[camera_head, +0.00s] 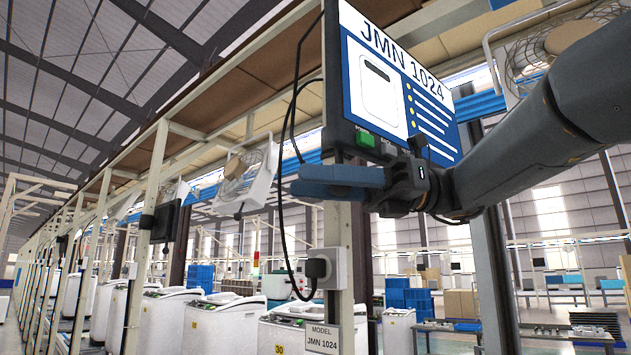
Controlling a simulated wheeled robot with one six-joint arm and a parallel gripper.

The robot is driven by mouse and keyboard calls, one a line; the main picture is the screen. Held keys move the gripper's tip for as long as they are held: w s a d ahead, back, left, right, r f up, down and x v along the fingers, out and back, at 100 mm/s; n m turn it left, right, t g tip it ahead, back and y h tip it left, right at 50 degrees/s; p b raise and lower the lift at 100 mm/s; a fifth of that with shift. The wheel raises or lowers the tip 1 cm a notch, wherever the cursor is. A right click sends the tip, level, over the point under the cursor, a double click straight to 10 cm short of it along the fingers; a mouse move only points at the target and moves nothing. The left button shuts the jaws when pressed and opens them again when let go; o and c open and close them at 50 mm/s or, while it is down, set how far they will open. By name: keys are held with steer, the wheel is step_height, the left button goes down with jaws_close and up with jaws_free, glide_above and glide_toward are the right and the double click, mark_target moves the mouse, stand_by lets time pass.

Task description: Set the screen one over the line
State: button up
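The screen (398,85) hangs at the top, above the line. It shows "JMN 1024", a drawing of a white machine and several bulleted lines. A lit green button (365,137) is on its lower left edge. My gripper (318,182), with blue fingers pointing left, is just below the screen and the button. The fingers look close together, but from this side I cannot tell whether they are open or shut. Whether they touch anything is unclear. The line carries several white washing machines (296,334). A sign (322,339) reads "MODEL: JMN 1024".
A beige post (337,228) with a socket box (325,268) and hanging black cables (281,190) stands under the screen. White fans (246,178) hang along the line. Blue crates (408,294) and a workbench (470,329) are behind at the right.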

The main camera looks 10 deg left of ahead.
stand_by(0.3)
steer(key=b+v, duration=0.2)
steer(key=v, duration=0.3)
steer(key=shift+w+f, duration=0.1)
steer(key=shift+f, duration=0.05)
steer(key=shift+w+b, duration=0.15)
steer(key=shift+b, duration=0.95)
steer(key=b, duration=0.3)
steer(key=shift+w+d, duration=0.3)
steer(key=shift+w, duration=0.1)
steer(key=shift+w+d+b, duration=0.1)
steer(key=shift+d+b, duration=0.05)
steer(key=shift+b, duration=1.05)
steer(key=d+b, duration=0.1)
steer(key=b, duration=0.7)
steer(key=shift+d, duration=0.15)
